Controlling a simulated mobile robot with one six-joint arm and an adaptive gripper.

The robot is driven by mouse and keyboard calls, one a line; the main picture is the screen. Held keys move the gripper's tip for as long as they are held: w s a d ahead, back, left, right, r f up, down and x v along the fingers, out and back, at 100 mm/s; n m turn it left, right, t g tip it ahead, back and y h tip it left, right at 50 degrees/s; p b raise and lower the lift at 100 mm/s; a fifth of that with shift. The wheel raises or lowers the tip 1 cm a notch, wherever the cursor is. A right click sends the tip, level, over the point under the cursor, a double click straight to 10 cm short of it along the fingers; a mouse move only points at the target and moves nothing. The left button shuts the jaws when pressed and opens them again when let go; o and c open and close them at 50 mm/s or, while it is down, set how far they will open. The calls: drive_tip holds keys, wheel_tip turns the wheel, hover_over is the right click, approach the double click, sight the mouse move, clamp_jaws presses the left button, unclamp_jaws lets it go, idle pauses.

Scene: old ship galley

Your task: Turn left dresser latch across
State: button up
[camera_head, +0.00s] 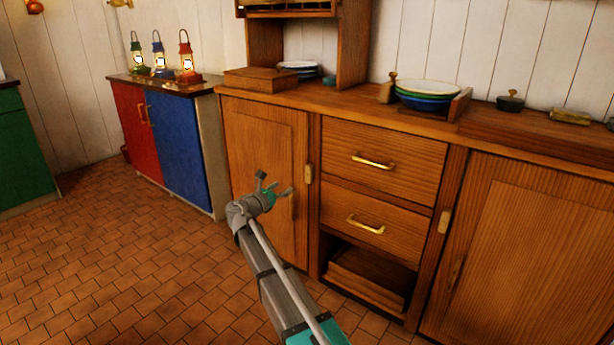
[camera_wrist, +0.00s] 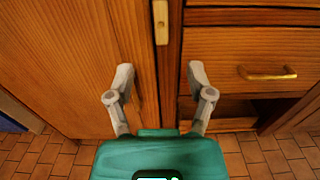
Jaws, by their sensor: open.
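The left dresser latch (camera_head: 309,173) is a small pale wooden bar. It stands upright on the frame between the brown left door (camera_head: 262,150) and the drawers. In the wrist view the latch (camera_wrist: 160,22) shows at the top centre, also upright, its upper end cut off by the picture's edge. My gripper (camera_head: 276,186) is open and empty in front of the left door, left of and a little below the latch in the head view. In the wrist view my gripper (camera_wrist: 160,74) has its two fingers spread below the latch, apart from it.
Two drawers with brass handles, an upper one (camera_head: 385,160) and a lower one (camera_head: 376,220), sit right of the latch. Below is an open compartment (camera_head: 370,278). A second latch (camera_head: 444,221) is beside the right door (camera_head: 530,250). The tiled floor (camera_head: 130,270) is clear at left.

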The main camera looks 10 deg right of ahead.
sight(307, 172)
drive_tip(key=shift+w+d, duration=0.1)
drive_tip(key=shift+d, duration=0.05)
drive_tip(key=x, duration=1.3)
drive_tip(key=shift+w+d, duration=0.2)
clamp_jaws()
idle(0.4)
